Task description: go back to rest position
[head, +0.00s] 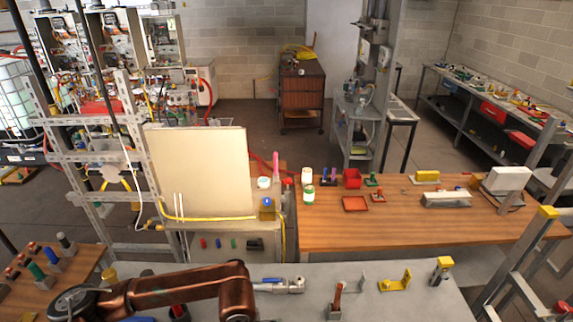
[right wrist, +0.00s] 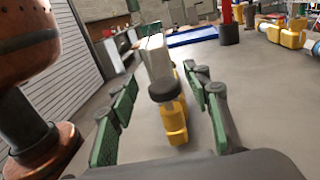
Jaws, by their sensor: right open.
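My right gripper (right wrist: 165,90) shows in the right wrist view with its two green-padded fingers spread apart and nothing held between them. Beyond the fingers, in line with the gap, a yellow piece (right wrist: 173,121) with a black ring and a pale grey block stands on a grey surface. I cannot tell how far it is from the fingertips. In the head view a copper-coloured arm of mine crosses the bottom left, and its end runs out of the frame. My left gripper is not in view, and the right gripper does not show in the head view.
A grey worktop (head: 400,308) spans the bottom, with a metal tool (head: 279,286) beside my arm and a yellow bracket (head: 395,281). Behind are a wooden table (head: 400,232) and an upright beige panel (head: 200,170). A metal frame (head: 515,262) stands at the right.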

